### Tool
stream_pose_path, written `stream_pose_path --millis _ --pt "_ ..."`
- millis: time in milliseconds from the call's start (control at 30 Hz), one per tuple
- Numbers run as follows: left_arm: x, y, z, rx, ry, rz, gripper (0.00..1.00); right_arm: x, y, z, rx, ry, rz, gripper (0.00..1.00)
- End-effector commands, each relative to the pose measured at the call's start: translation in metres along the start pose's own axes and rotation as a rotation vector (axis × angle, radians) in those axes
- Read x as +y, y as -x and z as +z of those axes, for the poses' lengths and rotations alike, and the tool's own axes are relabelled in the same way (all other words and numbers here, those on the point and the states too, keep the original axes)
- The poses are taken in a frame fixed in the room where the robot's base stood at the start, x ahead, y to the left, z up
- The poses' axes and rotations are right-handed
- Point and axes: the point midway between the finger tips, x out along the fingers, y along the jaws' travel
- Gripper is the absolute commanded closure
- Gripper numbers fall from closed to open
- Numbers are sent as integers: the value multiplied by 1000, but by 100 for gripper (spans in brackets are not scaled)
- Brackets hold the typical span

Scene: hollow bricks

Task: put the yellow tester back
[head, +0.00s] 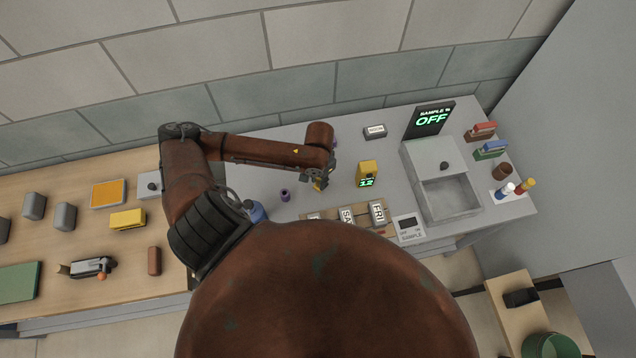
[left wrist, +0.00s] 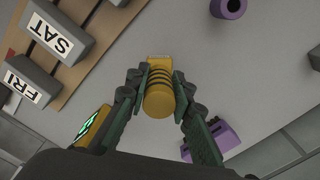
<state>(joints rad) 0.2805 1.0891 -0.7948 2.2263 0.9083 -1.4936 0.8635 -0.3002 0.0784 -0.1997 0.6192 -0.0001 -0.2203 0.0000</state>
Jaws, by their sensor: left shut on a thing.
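My left gripper (head: 319,187) is shut on a yellow tester (left wrist: 159,95), a ribbed cylinder with a rounded end; it sits between the two fingers in the left wrist view. In the head view my arm hides most of it, with a yellow bit showing below the wrist. A yellow box (head: 367,174) with a green display reading 12 stands on the grey counter to the right of the gripper. It also shows at the lower left of the left wrist view (left wrist: 92,126). The tester is apart from this box. My right gripper is not in view.
A purple cup (head: 285,195) stands left of the gripper. A purple block (left wrist: 212,140) is partly hidden by a finger. A wooden rack with day blocks (head: 377,212) lies at the counter's front. A grey basin (head: 452,197) and an OFF sign (head: 430,119) stand to the right.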

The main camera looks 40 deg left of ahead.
Motion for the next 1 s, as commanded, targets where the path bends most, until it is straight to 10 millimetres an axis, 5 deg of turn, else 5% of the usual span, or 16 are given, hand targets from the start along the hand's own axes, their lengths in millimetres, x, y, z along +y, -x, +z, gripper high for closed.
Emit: stream_pose_path --millis 400,733,767,1000 --pt "-6 -38 -4 1 0 -1 98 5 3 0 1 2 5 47" --pt "-6 -41 -3 0 0 -1 98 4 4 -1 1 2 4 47" --pt "-7 -41 -3 0 0 -2 77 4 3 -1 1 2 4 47" --pt "-6 -41 -3 0 0 -1 61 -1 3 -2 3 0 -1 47"
